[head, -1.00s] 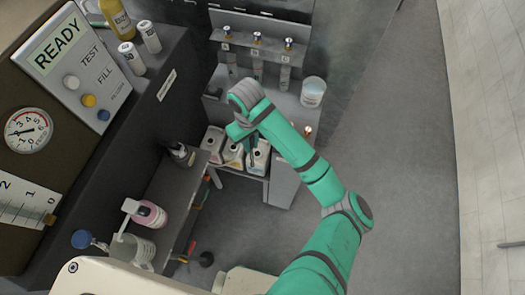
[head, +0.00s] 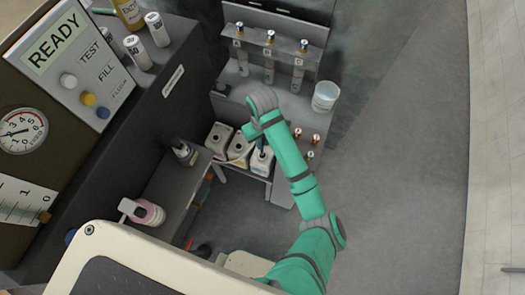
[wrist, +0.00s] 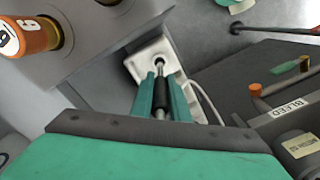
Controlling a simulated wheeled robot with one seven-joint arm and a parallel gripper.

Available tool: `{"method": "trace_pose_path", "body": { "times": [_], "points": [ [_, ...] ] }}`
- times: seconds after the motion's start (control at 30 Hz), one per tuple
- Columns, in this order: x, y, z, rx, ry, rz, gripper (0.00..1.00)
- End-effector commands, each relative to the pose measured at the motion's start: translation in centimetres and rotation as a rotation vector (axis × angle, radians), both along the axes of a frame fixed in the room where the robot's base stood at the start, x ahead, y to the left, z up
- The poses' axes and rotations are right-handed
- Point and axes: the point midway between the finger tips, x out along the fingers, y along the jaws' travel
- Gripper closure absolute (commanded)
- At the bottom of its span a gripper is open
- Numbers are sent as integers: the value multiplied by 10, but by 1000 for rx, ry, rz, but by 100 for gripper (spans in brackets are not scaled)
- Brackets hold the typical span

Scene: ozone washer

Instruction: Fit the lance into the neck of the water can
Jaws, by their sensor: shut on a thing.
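My gripper (wrist: 160,97) is shut on the lance (wrist: 160,92), which has a black sleeve and a thin metal rod. In the wrist view the lance points at the dark round neck opening of a white can (wrist: 142,69). I cannot tell whether the tip is inside the neck or just above it. In the head view my gripper (head: 261,138) is over the rightmost can (head: 263,163) of a row of three on a low shelf. I cannot read its label to confirm that it is the water can.
Two more white cans, one left (head: 218,137) and one middle (head: 240,148), stand close beside it. A rack with upright tubes (head: 268,62) and a white bucket (head: 326,96) stand behind. A dark box marked BLEED (wrist: 285,115) is at right in the wrist view. Open floor lies right.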

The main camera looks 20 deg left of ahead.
Motion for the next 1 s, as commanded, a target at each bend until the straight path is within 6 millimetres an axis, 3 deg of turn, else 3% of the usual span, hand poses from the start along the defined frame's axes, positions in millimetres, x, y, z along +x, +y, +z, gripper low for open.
{"method": "trace_pose_path", "body": {
  "times": [0.2, 0.47, 0.7, 1.0],
  "points": [
    [1, -2, -41, -3, -1, 1, 100],
    [0, 0, -57, -3, -1, 3, 100],
    [0, -1, -87, -4, 0, 1, 100],
    [1, -1, -90, -2, -2, 1, 100]
  ]
}}
